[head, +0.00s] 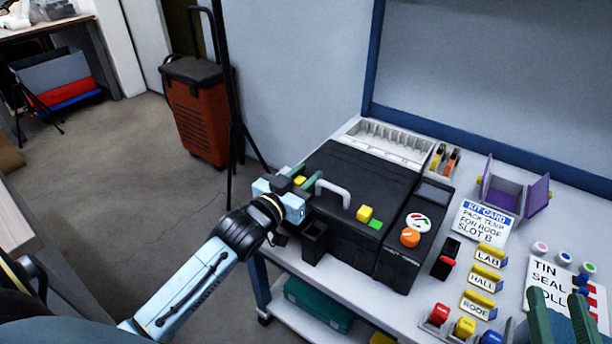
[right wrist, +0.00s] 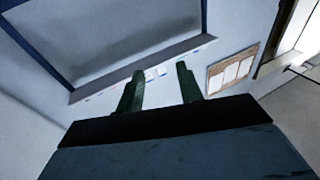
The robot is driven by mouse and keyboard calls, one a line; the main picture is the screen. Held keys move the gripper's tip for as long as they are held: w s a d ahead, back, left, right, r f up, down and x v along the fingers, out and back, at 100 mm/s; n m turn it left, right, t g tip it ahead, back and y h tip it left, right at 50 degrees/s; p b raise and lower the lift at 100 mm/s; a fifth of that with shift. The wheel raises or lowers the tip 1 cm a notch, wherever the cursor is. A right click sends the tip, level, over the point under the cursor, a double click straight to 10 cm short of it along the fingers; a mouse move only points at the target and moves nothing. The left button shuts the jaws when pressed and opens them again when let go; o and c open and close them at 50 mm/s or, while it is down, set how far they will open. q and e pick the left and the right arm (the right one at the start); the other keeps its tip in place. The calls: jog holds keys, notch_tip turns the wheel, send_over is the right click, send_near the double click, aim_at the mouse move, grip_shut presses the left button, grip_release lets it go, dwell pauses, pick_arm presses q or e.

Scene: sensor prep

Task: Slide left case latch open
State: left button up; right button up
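The black case (head: 352,178) lies closed on the table with a grey handle (head: 335,190) on its front edge. Its left latch (head: 299,181) is a small yellow block, partly hidden by my left gripper. The right latch (head: 365,212) is yellow, with a green patch (head: 376,224) beside it. My left gripper (head: 304,176) is at the left latch, its green fingers on either side of the yellow block; whether they touch it is unclear. My right gripper (head: 560,312) is open and empty at the lower right; its parted fingers also show in the right wrist view (right wrist: 158,88).
Right of the case are an orange knob (head: 410,237), a black switch with a red lever (head: 447,260), label blocks (head: 483,279), a kit card (head: 483,222) and a purple open box (head: 505,190). A white compartment tray (head: 385,140) stands behind the case.

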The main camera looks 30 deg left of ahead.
pick_arm(q)
grip_shut()
